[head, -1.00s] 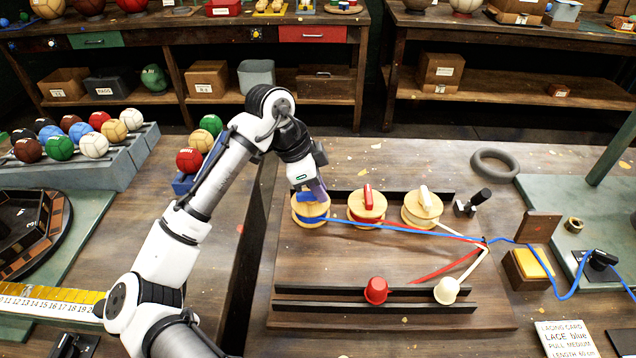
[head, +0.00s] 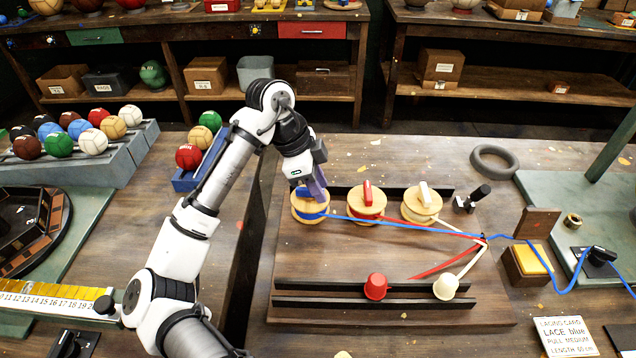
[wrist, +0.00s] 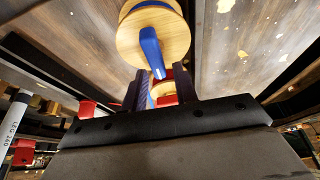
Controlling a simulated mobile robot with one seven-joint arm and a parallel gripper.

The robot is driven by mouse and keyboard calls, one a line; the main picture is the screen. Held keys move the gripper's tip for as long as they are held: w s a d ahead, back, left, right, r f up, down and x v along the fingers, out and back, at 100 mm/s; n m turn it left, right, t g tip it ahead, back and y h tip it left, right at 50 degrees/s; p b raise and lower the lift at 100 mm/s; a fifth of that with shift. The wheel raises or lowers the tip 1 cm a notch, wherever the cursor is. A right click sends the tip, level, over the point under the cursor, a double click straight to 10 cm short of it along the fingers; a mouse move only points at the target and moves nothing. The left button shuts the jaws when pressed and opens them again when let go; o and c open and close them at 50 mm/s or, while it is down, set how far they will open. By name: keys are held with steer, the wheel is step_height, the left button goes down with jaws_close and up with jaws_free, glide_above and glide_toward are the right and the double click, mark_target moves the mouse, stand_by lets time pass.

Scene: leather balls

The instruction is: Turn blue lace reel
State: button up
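The blue lace reel (head: 310,214) is a round wooden spool wound with blue lace, leftmost of three reels on the wooden board. Its blue handle (wrist: 151,52) runs across the top of the wooden disc in the wrist view. My gripper (head: 314,192) is at the blue reel, coming from above. In the wrist view my gripper (wrist: 161,90) has its two fingers apart, with the handle's near end between them and a gap visible on each side. The blue lace (head: 400,227) runs from the reel to the right, past a small post.
The red reel (head: 366,208) and white reel (head: 422,208) stand close to the right. A lacing card (head: 565,337) lies at front right. A grey ring (head: 494,162) lies behind.

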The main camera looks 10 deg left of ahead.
mark_target(293, 196)
steer(key=shift+o, duration=0.3)
steer(key=b+v, duration=0.1)
steer(key=v, duration=1.2)
steer(key=shift+a+r, duration=0.15)
steer(key=shift+r, duration=0.25)
steer(key=shift+s, duration=0.15)
